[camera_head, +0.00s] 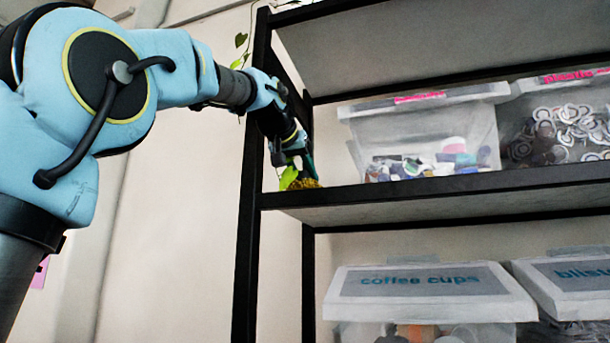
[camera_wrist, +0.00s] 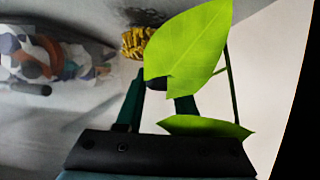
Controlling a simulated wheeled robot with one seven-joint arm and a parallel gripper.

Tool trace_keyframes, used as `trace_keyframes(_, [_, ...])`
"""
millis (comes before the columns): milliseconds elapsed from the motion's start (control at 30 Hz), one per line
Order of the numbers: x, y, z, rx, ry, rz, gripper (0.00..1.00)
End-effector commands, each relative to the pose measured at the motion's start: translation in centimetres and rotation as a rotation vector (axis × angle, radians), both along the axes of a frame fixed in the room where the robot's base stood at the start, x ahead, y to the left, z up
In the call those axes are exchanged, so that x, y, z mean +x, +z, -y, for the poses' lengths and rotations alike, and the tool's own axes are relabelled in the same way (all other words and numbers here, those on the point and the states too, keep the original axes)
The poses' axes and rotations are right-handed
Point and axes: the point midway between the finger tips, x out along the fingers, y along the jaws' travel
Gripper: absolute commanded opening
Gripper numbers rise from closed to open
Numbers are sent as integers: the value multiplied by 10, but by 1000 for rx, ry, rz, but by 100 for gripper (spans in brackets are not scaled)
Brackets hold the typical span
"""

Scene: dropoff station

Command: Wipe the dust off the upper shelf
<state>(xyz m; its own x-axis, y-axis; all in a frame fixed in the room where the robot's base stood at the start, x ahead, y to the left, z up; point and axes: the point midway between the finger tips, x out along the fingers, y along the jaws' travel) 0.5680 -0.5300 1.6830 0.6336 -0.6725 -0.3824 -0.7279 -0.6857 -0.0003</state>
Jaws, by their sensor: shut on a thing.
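My gripper (camera_head: 304,172) is at the left end of the shelf board (camera_head: 440,196) that carries the upper bins. It is shut on a yellow, ridged sponge-like thing (camera_head: 304,184), which appears to be at the board's surface. In the wrist view the yellow thing (camera_wrist: 137,43) sits beyond my gripper's fingers (camera_wrist: 160,88). A green leaf hides part of the fingertips and the grip. A dark smudge, which looks like dust (camera_wrist: 146,16), lies on the pale shelf surface just beyond the yellow thing.
Green leaves (camera_wrist: 190,45) of a hanging plant are close in front of my gripper. A clear bin (camera_head: 430,140) stands to the right on the same board, with another (camera_head: 560,125) beside it. A black post (camera_head: 250,220) is at the left. Lidded bins (camera_head: 425,290) stand below.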

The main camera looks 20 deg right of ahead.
Motion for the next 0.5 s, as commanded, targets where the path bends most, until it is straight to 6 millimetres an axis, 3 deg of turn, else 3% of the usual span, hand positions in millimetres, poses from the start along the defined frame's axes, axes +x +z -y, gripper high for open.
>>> trace_keyframes(500, [0,-7,0,0,0,0,0])
